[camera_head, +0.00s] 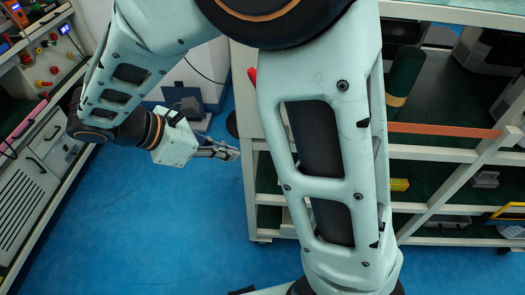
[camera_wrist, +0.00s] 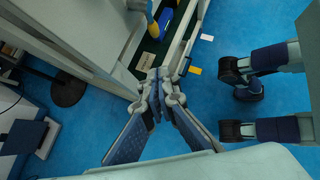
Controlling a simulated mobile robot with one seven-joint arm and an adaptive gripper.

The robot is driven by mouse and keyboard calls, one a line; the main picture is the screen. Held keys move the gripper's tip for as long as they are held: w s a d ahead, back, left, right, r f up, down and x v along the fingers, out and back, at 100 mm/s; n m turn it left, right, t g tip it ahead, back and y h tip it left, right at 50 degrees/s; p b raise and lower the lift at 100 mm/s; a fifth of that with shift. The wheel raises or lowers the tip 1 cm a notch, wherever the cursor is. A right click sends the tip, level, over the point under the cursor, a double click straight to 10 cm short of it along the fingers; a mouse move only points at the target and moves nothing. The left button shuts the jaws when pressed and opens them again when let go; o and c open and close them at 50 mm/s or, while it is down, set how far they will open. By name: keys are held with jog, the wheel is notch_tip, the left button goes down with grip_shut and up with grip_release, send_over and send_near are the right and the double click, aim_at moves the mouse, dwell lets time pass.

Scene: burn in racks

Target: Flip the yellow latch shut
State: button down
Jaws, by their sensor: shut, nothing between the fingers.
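My gripper (camera_head: 232,153) is over the blue floor, left of the white rack's front corner post in the head view. In the wrist view my gripper (camera_wrist: 161,76) has its fingertips together, with nothing held between them. I cannot clearly make out a yellow latch. A small flat yellow piece (camera_wrist: 195,71) shows just right of the fingertips in the wrist view, apart from them in the picture; I cannot tell what it is. A yellow handle-like part (camera_head: 511,210) shows at the right edge in the head view.
The white rack (camera_head: 433,154) holds a small yellow box (camera_head: 399,185) and a dark green cylinder (camera_head: 404,72). An equipment rack (camera_head: 40,120) with red knobs stands at the left. Blue floor (camera_head: 150,220) between them is open. A round black base (camera_wrist: 67,90) stands on the floor.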

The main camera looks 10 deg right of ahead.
jog(key=d+r+b+x, duration=0.2)
jog(key=x, duration=1)
jog(key=shift+w+d+f, duration=0.2)
jog(key=shift+w+d, duration=0.05)
jog(key=shift+w, duration=0.1)
